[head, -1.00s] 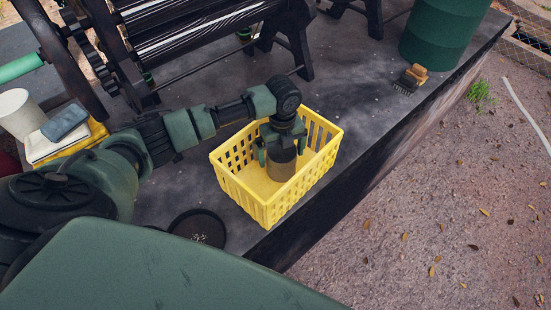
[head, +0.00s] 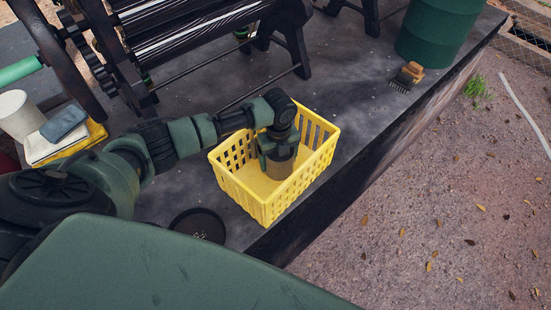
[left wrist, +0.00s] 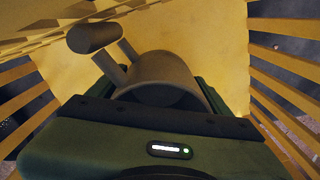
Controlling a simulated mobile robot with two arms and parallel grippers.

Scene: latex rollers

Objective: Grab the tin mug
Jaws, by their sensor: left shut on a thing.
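The tin mug (head: 279,166) is a grey-brown cylinder inside the yellow basket (head: 262,208). My left gripper (head: 276,152) reaches down into the basket from above and is shut on the mug's upper part. In the left wrist view the mug (left wrist: 163,78) sits between the gripper's fingers, with its handle (left wrist: 97,40) pointing to the upper left. The yellow basket walls (left wrist: 222,35) surround it there. I cannot tell whether the mug's base touches the basket floor. My right gripper is not in view.
The basket stands near the dark table's front edge. A black round dish (head: 198,225) lies to its left. A white cup (head: 17,115) and a blue-grey block (head: 64,123) are at the left. A roller machine (head: 190,35) stands behind; a brush (head: 407,76) and green drum (head: 437,30) are right.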

